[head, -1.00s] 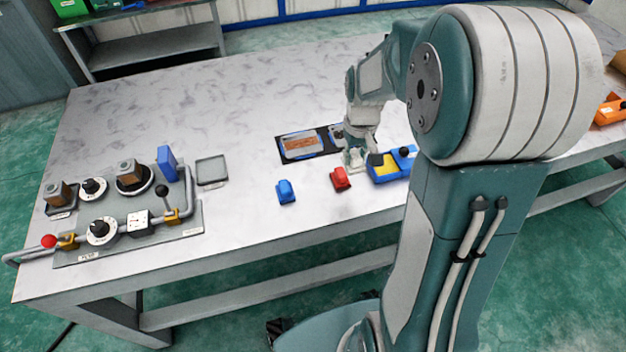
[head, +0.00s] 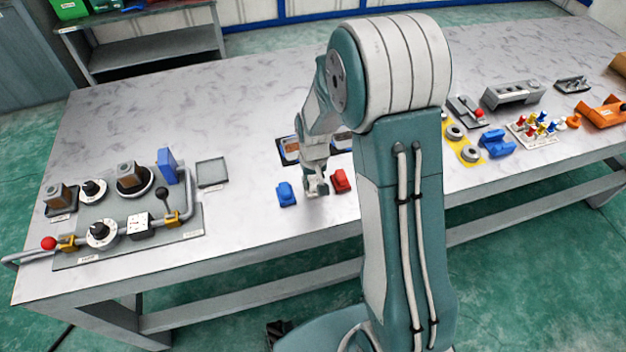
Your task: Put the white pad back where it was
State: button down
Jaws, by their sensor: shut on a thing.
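My gripper (head: 316,188) hangs low over the front middle of the table, between a small blue block (head: 286,194) and a small red block (head: 340,181). It is shut on a small pale thing, which I take for the white pad. The fingers hide most of it, and its outline is too small to make out. I cannot tell whether it touches the table. No other loose white pad shows. A dark board with a picture (head: 289,150) lies behind the gripper, partly covered by my arm.
A grey panel (head: 80,245) with dials, pipes and a lever fills the table's left. An empty grey square tray (head: 211,172) lies beside it. Yellow, blue and orange parts (head: 600,112) stand at the right. The table (head: 240,100) is clear at the back left.

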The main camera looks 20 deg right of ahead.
aim_at(314, 180)
jog(key=shift+c, duration=2.1)
grip_release()
notch_tip(314, 180, up, 12)
jog(key=s+r+t, duration=0.2)
jog(key=s+r, duration=0.5)
jog(key=s, duration=0.3)
jog(key=s+r+t, duration=0.3)
jog(key=s+r, duration=0.4)
jog(key=s, duration=0.4)
jog(key=shift+r+t, duration=0.3)
jog(key=shift+r, duration=0.05)
jog(key=shift+w, duration=0.1)
